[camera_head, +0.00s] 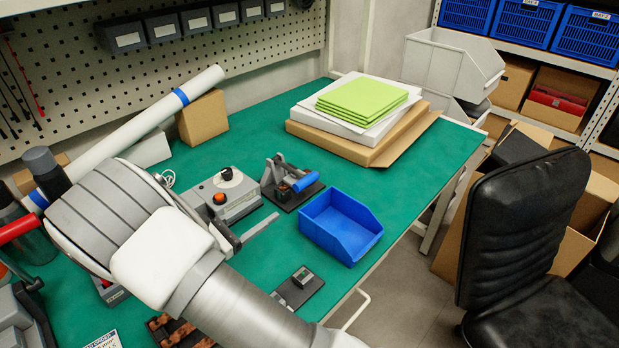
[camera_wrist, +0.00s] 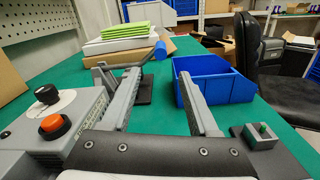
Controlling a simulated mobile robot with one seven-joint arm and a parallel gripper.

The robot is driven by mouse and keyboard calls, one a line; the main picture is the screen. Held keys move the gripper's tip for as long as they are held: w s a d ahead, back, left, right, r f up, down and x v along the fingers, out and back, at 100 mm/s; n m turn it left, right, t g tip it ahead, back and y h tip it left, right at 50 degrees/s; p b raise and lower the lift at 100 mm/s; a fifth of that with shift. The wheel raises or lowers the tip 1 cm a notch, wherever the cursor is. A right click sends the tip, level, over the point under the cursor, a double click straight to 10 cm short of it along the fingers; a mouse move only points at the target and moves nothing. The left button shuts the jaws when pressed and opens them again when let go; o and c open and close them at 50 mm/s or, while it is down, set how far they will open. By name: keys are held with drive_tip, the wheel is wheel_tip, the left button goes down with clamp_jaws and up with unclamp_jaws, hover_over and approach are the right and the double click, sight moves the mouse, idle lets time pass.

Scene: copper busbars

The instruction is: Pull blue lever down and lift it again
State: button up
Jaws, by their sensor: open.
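The blue lever (camera_head: 305,182) is the handle of a small grey toggle press (camera_head: 277,177) on a dark base plate. The handle sticks out to the right, above the base. In the wrist view the blue lever (camera_wrist: 160,49) shows beyond the fingertips, with part of the press behind the left finger. My gripper (camera_wrist: 158,75) is open and empty, its two fingers spread apart and pointing towards the press and lever. It is apart from the lever.
A blue bin (camera_head: 341,224) stands right of the press. A grey control box (camera_head: 223,194) with a black knob and orange button stands left of it. A small block on a dark plate (camera_head: 299,286) lies nearer. Green pads (camera_head: 362,97) lie on boxes behind.

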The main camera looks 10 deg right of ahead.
sight(314, 178)
drive_tip(key=b+x, duration=0.2)
drive_tip(key=x, duration=1.4)
drive_tip(key=shift+d, duration=0.1)
clamp_jaws()
drive_tip(key=shift+s+f, duration=0.15)
idle(0.6)
